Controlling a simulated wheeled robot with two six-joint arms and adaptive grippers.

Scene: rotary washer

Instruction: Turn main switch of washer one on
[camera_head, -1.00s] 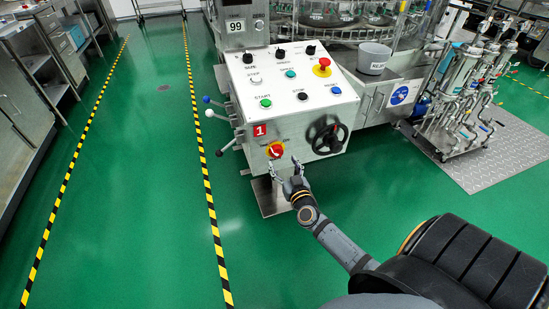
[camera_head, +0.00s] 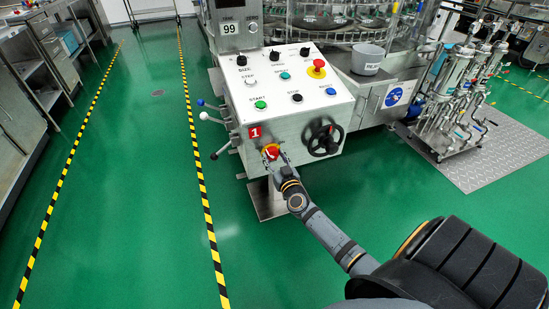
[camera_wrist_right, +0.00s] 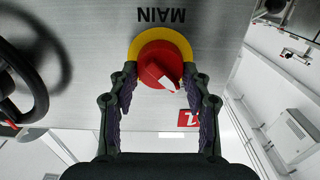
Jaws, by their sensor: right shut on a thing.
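The main switch (camera_head: 270,152) is a red knob on a yellow disc, low on the front face of washer one's control box (camera_head: 300,85), beside a red "1" label (camera_head: 255,132). In the right wrist view the red knob (camera_wrist_right: 160,68) shows close up under the word "MAIN", which appears upside down. Its white mark points down and to the right in that view. My right gripper (camera_head: 278,162) is at the switch, its fingers on both sides of the knob and shut on it; it also shows in the right wrist view (camera_wrist_right: 160,88). My left gripper is not in view.
A black handwheel (camera_head: 325,138) sits right of the switch. Levers with ball ends (camera_head: 210,118) stick out at the box's left. A red emergency button (camera_head: 318,64) and several other buttons are on top. Green floor (camera_head: 120,210) is free at the left.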

